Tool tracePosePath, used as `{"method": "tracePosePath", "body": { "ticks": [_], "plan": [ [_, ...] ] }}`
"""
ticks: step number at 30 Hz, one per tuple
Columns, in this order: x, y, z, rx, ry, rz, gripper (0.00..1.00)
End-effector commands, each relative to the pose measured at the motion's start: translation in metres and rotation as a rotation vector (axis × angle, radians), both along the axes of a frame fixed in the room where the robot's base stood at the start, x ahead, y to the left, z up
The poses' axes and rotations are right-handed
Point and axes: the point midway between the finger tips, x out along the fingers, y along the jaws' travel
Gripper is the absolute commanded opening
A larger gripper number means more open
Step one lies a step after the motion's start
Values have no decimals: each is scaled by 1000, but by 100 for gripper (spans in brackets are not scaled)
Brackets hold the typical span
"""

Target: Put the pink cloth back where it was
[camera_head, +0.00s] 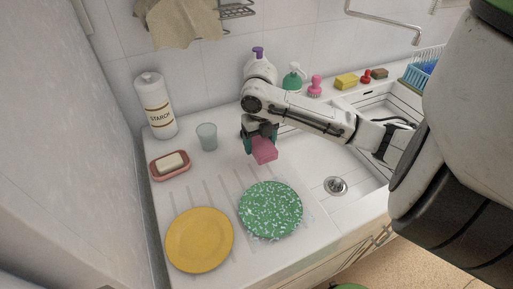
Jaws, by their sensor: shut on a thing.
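The pink cloth (264,151) is a small folded pink block in the middle of the head view. My gripper (257,139) is shut on it from above, with the dark fingers at its upper side. The cloth is over the white drainboard, behind the green speckled plate. I cannot tell whether it touches the surface.
A green speckled plate (270,209) and a yellow plate (200,239) lie in front. A soap dish (171,171), a glass (207,137) and a starch bottle (157,106) stand left. A sink (365,165) is at right. Bottles, a pink brush (315,86) and a yellow sponge (346,81) line the back.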

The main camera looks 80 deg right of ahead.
Motion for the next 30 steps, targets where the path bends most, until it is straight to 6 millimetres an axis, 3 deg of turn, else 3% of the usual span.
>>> {"method": "tracePosePath", "body": {
  "ticks": [8, 15, 26, 27, 30],
  "plan": [
    [12, -5, -15, 1, -1, 1, 45],
    [12, -6, -45, -1, -1, -1, 45],
    [12, -6, -50, -2, -1, 0, 45],
    [12, -6, -50, -2, -1, -1, 74],
    [12, -6, -49, -2, -1, -1, 84]
  ]
}}
